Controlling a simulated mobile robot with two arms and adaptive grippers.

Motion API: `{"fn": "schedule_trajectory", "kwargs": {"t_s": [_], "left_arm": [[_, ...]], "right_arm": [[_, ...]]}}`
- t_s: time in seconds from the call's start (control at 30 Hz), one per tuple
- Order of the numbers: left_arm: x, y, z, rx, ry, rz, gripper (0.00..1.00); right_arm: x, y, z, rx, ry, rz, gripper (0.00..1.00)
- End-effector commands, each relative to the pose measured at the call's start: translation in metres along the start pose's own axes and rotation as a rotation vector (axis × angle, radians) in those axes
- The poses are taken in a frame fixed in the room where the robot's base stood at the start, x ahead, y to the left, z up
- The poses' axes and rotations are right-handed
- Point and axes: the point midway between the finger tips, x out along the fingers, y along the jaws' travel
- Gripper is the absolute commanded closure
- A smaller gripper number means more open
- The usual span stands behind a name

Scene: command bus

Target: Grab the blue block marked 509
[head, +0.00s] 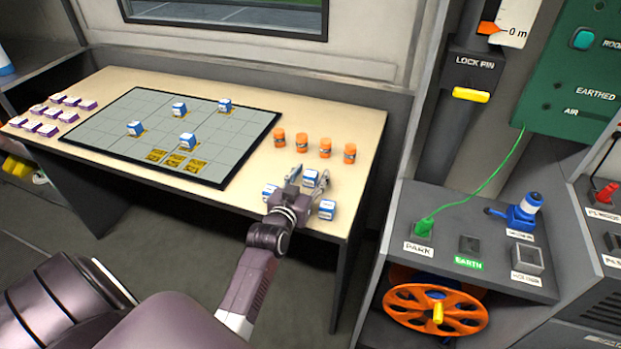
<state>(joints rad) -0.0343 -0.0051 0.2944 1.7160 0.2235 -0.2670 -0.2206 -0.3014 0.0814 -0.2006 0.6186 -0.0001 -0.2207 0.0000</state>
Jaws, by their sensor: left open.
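Three blue-and-white blocks are at the right end of the table: one on the left (269,191), one in the middle (310,176), and one at the right (327,209). Several similar blocks, such as this one (179,109), stand on the gridded board. The markings are too small to read, so I cannot tell which is 509. My left gripper (306,181) is open at the middle block, its fingers appearing on either side of it. I cannot tell whether they touch it. The gripper and wrist partly cover the left and middle blocks. My right gripper is not in view.
Several orange cylinders (302,142) stand just behind the gripper. The gridded board (105,127) fills the table's middle, with yellow tiles (175,161) at its front. Purple-and-white blocks (48,130) sit at the left end. A grey control console (480,235) stands right of the table (365,120).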

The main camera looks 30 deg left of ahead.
Motion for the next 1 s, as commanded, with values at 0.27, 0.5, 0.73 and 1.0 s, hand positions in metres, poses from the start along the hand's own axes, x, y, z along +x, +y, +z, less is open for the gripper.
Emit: {"fn": "schedule_trajectory", "kwargs": {"t_s": [0.27, 0.5, 0.73, 1.0], "left_arm": [[0.000, 0.000, 0.000, 0.000, 0.000, 0.000, 0.68], [-0.001, 0.000, 0.000, -0.001, 0.000, 0.000, 0.95], [-0.001, 0.000, 0.000, -0.001, 0.000, 0.000, 0.99], [-0.002, 0.000, -0.017, -0.002, 0.004, 0.001, 0.99]], "right_arm": [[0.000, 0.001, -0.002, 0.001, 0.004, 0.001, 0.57], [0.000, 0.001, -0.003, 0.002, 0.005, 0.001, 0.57], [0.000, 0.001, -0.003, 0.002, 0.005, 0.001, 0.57], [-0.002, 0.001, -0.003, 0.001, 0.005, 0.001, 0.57]]}}
